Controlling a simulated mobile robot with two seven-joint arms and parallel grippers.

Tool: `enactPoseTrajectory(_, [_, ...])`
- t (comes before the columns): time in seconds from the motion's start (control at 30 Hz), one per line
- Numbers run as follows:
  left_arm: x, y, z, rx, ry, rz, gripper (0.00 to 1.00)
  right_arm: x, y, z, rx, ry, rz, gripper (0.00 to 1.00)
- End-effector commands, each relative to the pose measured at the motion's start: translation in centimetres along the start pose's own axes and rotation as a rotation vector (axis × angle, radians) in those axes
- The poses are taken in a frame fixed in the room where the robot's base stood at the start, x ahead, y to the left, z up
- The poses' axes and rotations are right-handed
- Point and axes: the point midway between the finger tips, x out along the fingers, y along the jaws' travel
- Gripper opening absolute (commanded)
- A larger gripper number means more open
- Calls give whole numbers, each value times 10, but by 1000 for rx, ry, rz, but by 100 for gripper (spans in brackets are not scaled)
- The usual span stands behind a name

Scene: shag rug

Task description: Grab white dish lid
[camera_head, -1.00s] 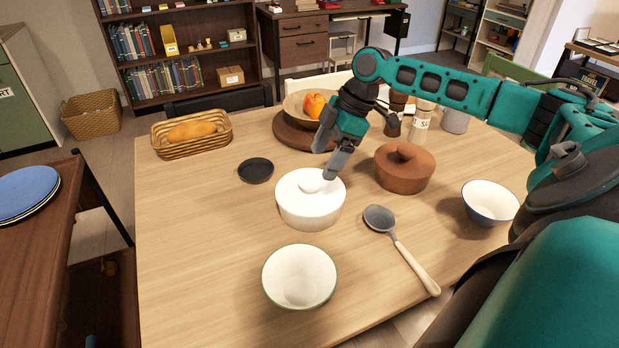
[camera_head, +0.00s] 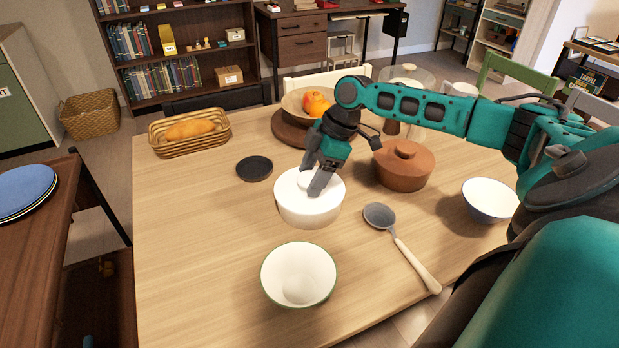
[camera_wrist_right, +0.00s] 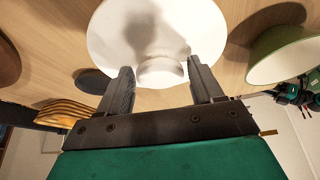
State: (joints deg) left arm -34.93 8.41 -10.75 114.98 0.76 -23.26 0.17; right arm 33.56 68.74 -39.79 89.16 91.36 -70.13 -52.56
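The white dish (camera_head: 308,212) stands on the wooden table with its white lid (camera_head: 289,185) on top. My right gripper (camera_head: 314,186) is over the lid, pointing down. In the right wrist view the gripper (camera_wrist_right: 160,82) is open, with one finger on each side of the lid's round knob (camera_wrist_right: 160,72). The white lid (camera_wrist_right: 115,32) fills the upper middle of that view. I cannot tell whether the fingers touch the knob; a gap shows at least on its right side. My left gripper is not in view.
A brown lidded pot (camera_head: 404,168) stands close on the right. A ladle (camera_head: 400,245), a green-rimmed bowl (camera_head: 298,275) and a white bowl (camera_head: 490,200) lie nearer the front. A small black dish (camera_head: 254,168) and a bread basket (camera_head: 190,133) are left. The table's left front is clear.

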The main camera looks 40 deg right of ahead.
Motion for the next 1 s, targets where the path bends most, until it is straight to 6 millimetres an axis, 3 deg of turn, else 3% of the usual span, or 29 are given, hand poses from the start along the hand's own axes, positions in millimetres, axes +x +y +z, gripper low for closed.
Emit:
enactPoseTrajectory(0.5, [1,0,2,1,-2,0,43,0,0,0,0,0,0,17])
enactPoseTrajectory(0.77, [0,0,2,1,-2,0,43,-3,0,-1,0,1,1,17])
enactPoseTrajectory(0.87, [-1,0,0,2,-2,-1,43,-12,1,-5,-1,2,3,17])
enactPoseTrajectory(1.0, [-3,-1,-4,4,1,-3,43,-38,1,-17,-3,3,5,17])
